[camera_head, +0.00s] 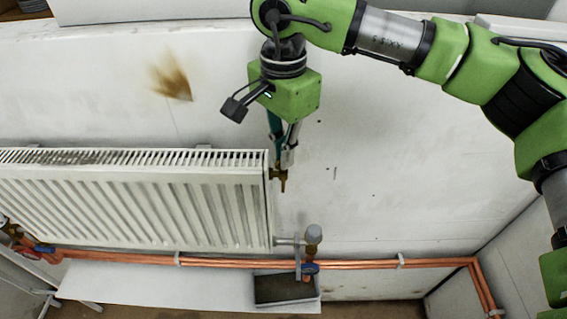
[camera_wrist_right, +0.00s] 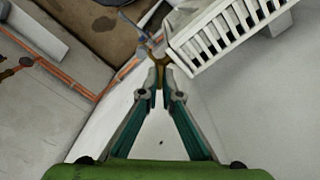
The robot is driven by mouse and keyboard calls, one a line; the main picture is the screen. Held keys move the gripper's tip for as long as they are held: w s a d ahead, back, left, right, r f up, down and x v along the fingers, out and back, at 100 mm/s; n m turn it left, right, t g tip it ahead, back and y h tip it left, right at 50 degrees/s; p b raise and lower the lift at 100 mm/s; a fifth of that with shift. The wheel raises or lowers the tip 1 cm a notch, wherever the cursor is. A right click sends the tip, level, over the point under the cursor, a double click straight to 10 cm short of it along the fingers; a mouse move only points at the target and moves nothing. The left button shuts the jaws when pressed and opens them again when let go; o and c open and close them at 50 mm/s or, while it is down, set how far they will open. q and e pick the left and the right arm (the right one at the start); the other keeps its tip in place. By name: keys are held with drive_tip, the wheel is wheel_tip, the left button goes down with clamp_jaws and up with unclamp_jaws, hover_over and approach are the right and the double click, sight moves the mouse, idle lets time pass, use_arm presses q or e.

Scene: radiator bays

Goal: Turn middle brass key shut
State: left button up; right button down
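A small brass key (camera_head: 283,184) is at the upper right end of the white radiator (camera_head: 235,215). My right gripper (camera_head: 282,162) points down beside that end. In the right wrist view its two fingers (camera_wrist_right: 159,84) converge on the brass key (camera_wrist_right: 157,60) next to the radiator's grille corner (camera_wrist_right: 215,38). The fingers look closed on the key; their tips hide part of it. The key's exact turn angle is hard to make out. My left gripper is in neither view.
A grey-capped valve (camera_head: 313,236) with a blue part (camera_head: 309,269) sits below the radiator's right end. Copper pipes (camera_head: 365,264) run low along the wall. A dark tray (camera_head: 284,289) is on a white shelf (camera_head: 160,284). The wall right of my gripper is clear.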

drive_tip(key=m+b, duration=0.3)
drive_tip(key=m, duration=0.1)
drive_tip(key=shift+f+m+b, duration=0.15)
drive_tip(key=shift+m+b, duration=0.15)
drive_tip(key=shift+b, duration=0.1)
drive_tip(key=m+b, duration=0.1)
drive_tip(key=m, duration=0.1)
drive_tip(key=shift+m+b, duration=0.3)
drive_tip(key=shift+m, duration=0.1)
drive_tip(key=shift+r+m+b, duration=0.2)
drive_tip(key=shift+m+b, duration=0.1)
drive_tip(key=shift+m, duration=0.2)
drive_tip(key=shift+w+r, duration=0.1)
drive_tip(key=c, duration=2.5)
unclamp_jaws()
drive_tip(key=shift+c, duration=0.2)
wheel_tip(320, 180, up, 12)
